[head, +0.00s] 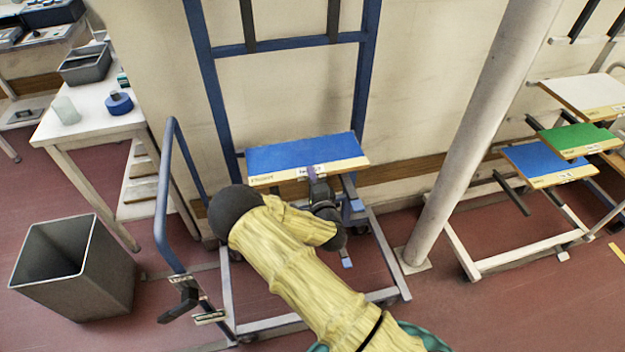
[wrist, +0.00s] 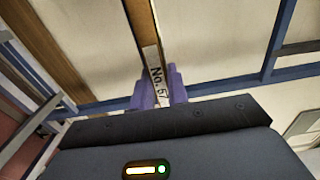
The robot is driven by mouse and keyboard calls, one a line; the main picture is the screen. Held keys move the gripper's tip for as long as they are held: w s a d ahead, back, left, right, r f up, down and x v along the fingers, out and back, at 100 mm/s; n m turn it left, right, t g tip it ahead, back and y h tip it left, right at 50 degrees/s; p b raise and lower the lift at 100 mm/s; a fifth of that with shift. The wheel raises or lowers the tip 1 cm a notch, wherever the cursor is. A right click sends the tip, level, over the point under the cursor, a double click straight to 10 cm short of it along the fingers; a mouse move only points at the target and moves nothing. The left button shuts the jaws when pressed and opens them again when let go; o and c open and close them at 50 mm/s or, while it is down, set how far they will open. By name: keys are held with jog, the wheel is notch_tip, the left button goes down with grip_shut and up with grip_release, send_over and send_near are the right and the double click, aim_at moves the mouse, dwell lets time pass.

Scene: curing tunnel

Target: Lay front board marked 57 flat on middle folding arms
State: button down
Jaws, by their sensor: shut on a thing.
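The board (head: 306,156) is blue on top with a pale wooden front edge. It is about level in front of the blue rack frame in the head view. My gripper (head: 311,174) is shut on the middle of its front edge. Two dark upright bars (head: 248,22) (head: 333,17) show higher on the blue rack (head: 213,85). Supports under the board are mostly hidden, so I cannot tell whether it touches them.
A grey pillar (head: 482,130) stands right of the rack. Beyond it, another rack (head: 525,255) carries white, green and blue boards. A blue curved handle (head: 162,190) rises at left, near a grey bin (head: 75,268) and a white table (head: 90,125).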

jog(key=shift+f+b, duration=0.55)
jog(key=shift+f, duration=0.45)
jog(key=shift+f+b, duration=0.35)
jog(key=shift+f, duration=0.15)
jog(key=c, duration=1.5)
grip_release()
jog(key=shift+w, duration=0.1)
jog(key=shift+o, duration=1.1)
jog(key=shift+s+f, duration=0.1)
jog(key=shift+s, duration=0.1)
jog(key=b+v, duration=0.1)
jog(key=v, duration=1.6)
jog(key=shift+s+d, duration=0.1)
jog(key=shift+s, duration=0.1)
